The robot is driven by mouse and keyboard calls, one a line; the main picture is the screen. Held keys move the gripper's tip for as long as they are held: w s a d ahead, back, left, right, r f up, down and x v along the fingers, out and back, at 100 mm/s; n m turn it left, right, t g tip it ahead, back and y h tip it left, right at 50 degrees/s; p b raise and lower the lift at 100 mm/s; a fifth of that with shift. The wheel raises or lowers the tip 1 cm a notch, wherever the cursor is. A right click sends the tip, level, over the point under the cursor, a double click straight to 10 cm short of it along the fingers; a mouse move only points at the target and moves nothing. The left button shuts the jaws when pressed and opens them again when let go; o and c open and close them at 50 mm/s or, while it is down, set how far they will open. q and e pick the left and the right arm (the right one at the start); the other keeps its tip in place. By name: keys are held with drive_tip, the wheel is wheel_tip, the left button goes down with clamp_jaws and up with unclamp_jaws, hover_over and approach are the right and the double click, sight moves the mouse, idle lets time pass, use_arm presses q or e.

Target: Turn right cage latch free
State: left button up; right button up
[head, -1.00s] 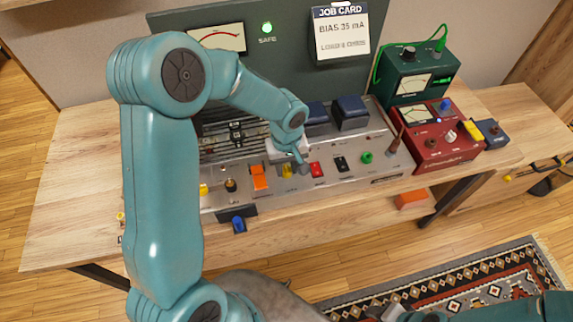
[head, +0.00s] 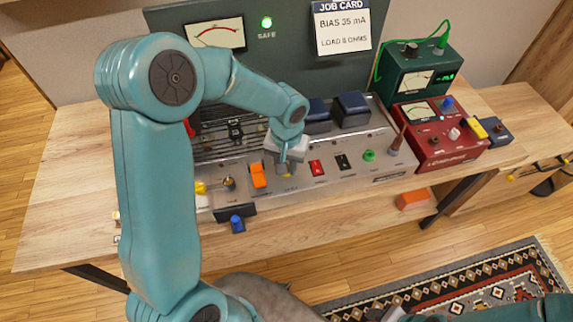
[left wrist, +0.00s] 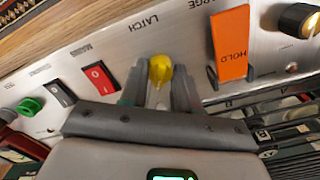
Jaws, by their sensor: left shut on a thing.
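The right cage latch, a yellow knob (left wrist: 160,70), sits on the metal front panel beside the word LATCH. In the left wrist view the fingers of my left gripper (left wrist: 159,92) stand on both sides of it, shut on it. In the head view my left gripper (head: 286,166) reaches down onto the panel and hides most of this knob; a bit of yellow (head: 287,175) shows at the fingertips. Another yellow latch (head: 200,188) is at the panel's left, partly behind my arm. Part of my right gripper (head: 388,313) shows at the bottom edge; its fingers are unclear.
An orange HOLD lever (head: 257,174) is close left of my gripper. A red switch (head: 316,168), a black switch (head: 342,161) and a green knob (head: 369,155) lie to the right. A blue knob (head: 237,223) hangs below the panel. A red load box (head: 440,150) stands farther right.

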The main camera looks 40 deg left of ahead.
use_arm(q)
drive_tip(key=m, duration=0.6)
drive_tip(key=shift+w, duration=0.1)
drive_tip(key=m, duration=0.5)
drive_tip(key=shift+m, duration=0.4)
drive_tip(key=o, duration=1.1)
drive_tip(key=shift+c, duration=0.2)
wheel_tip(320, 180, up, 16)
drive_tip(key=shift+r+p, duration=0.2)
drive_tip(key=shift+p, duration=0.1)
